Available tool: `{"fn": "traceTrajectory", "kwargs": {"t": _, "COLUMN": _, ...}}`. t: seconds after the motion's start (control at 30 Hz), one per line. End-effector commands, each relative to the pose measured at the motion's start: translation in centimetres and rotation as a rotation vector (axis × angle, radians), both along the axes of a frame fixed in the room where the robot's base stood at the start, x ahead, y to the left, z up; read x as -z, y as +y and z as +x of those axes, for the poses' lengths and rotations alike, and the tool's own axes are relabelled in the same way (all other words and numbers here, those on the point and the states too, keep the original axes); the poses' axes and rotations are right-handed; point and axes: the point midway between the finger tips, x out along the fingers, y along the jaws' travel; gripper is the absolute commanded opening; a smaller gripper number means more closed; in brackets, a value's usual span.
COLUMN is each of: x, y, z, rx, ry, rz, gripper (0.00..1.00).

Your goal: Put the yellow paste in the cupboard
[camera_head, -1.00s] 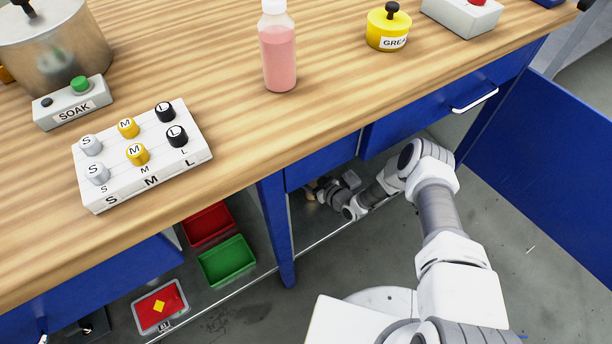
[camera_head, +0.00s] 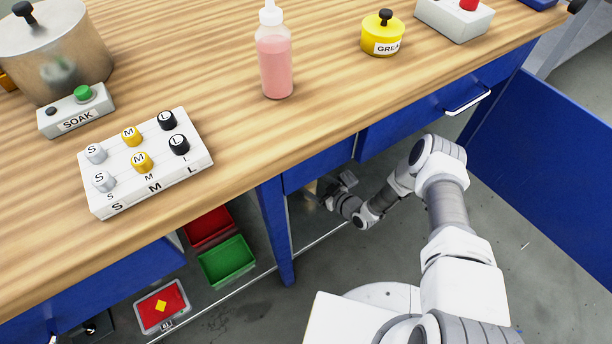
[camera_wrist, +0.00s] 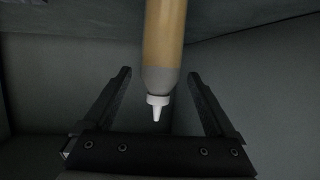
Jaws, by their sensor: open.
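A tan-yellow bottle with a grey band and white nozzle (camera_wrist: 164,40), seemingly the yellow paste, shows in the wrist view. It lies between the lines of my gripper's two fingers (camera_wrist: 160,74), with a visible space on each side. My gripper is open. In the head view my gripper (camera_head: 326,198) is low inside the open cupboard bay (camera_head: 300,222) under the bench. A small tan piece (camera_head: 311,187) shows just beyond it, mostly hidden by the bench edge and my gripper.
The bench top (camera_head: 240,130) is above my arm. A blue door (camera_head: 560,160) stands open at the right. A blue leg (camera_head: 275,230) divides the bay from red (camera_head: 208,227) and green (camera_head: 228,262) bins. A pink bottle (camera_head: 275,65) and yellow pot (camera_head: 382,38) stand on top.

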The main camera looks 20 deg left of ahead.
Motion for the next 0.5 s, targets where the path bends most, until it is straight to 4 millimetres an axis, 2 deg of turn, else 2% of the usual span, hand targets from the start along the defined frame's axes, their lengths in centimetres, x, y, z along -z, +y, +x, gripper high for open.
{"fn": "traceTrajectory", "kwargs": {"t": 0.03, "x": -0.9, "y": -1.0, "z": -0.6, "rx": 0.003, "ry": 0.002, "rz": 0.0, "gripper": 0.91}}
{"fn": "traceTrajectory", "kwargs": {"t": 0.2, "x": -1.9, "y": -3.6, "z": -2.2, "rx": 0.002, "ry": 0.001, "rz": 0.001, "gripper": 0.91}}
{"fn": "traceTrajectory", "kwargs": {"t": 0.33, "x": -2.2, "y": -4.9, "z": -2.9, "rx": 0.002, "ry": 0.001, "rz": 0.001, "gripper": 0.91}}
{"fn": "traceTrajectory", "kwargs": {"t": 0.5, "x": -2.4, "y": -5.4, "z": -3.3, "rx": 0.001, "ry": -0.001, "rz": 0.002, "gripper": 0.91}}
